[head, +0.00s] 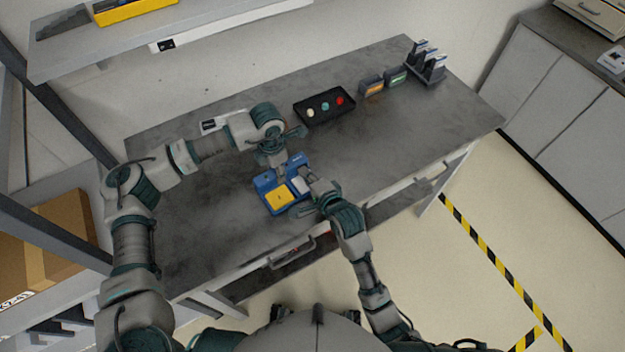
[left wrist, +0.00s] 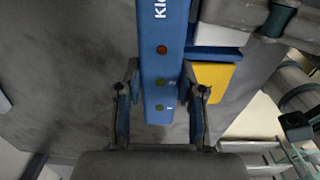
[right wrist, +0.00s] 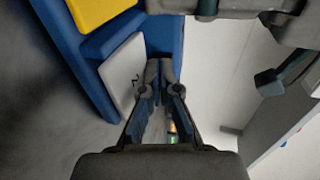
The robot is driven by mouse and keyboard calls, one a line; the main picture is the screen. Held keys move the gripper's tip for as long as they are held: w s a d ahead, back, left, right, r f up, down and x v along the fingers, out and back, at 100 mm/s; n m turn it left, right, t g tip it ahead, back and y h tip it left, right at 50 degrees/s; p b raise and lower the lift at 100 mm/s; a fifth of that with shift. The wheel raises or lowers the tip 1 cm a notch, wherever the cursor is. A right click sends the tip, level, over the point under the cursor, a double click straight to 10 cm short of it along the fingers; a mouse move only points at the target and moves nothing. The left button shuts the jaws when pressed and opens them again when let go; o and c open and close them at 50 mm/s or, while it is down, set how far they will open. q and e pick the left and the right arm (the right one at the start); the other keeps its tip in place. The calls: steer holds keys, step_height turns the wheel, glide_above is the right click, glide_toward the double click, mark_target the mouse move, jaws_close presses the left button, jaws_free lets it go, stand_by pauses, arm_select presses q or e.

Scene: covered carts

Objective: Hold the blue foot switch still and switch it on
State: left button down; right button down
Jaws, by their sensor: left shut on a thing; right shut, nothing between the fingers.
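The blue foot switch (head: 263,183) lies on the grey bench, with a yellow pedal (head: 279,197) and a white pedal. My left gripper (left wrist: 165,100) is shut on the switch's blue housing (left wrist: 165,22), one finger on each side. The housing carries a red round spot and small green ones in the left wrist view. My right gripper (right wrist: 160,78) is shut and empty, its fingertips beside the white pedal (right wrist: 124,76) marked with a 2. In the head view the right gripper (head: 306,178) partly covers that pedal. I cannot tell whether the fingertips touch it.
Behind the switch lies a black tray (head: 340,118) with white, teal and red round pieces. Further right are two small boxes, orange (head: 372,88) and green (head: 397,77), and a dark rack (head: 428,72). The bench (head: 205,245) is clear left of the switch. A drawer handle (head: 293,253) projects at the front.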

steer(key=f+v, duration=0.1)
steer(key=v, duration=1.2)
steer(key=shift+s, duration=0.45)
steer(key=shift+d+f, duration=0.1)
steer(key=shift+d, duration=0.05)
steer(key=shift+d+h, duration=0.3)
steer(key=shift+d, duration=0.35)
steer(key=x, duration=0.4)
steer(key=r+x, duration=0.1)
steer(key=x, duration=0.7)
steer(key=shift+w+a+r, duration=0.1)
steer(key=shift+w+a, duration=0.2)
steer(key=shift+w, duration=0.3)
steer(key=shift+w+a, duration=0.25)
steer(key=shift+w, duration=0.2)
